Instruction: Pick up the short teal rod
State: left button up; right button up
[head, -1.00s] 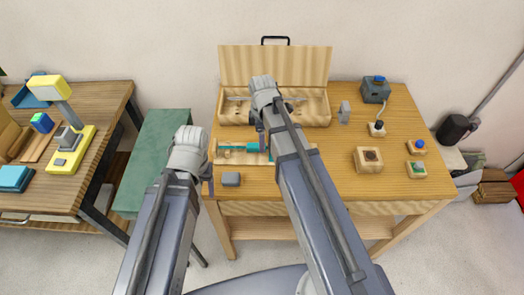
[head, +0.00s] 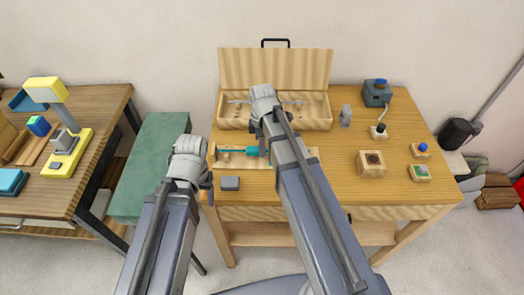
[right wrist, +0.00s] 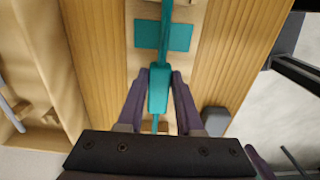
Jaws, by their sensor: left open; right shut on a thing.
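The teal rod (head: 236,151) lies along a low wooden rack (head: 228,163) near the front left of the right-hand table. In the right wrist view the teal rod (right wrist: 158,90) has a thicker section between my fingers and a wide teal cross piece (right wrist: 162,35) further up. My right gripper (head: 262,150) is over the rack and shut on the thicker section; both fingers touch its sides in the right wrist view (right wrist: 158,88). My right arm hides part of the rack. My left gripper (head: 209,184) is open and empty at the table's front left corner.
A small grey block (head: 230,184) sits on the table in front of the rack. An open wooden case (head: 275,124) with thin rods stands behind. A wooden block with a dark hole (head: 371,163) and button boxes are on the right.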

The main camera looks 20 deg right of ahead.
grip_shut()
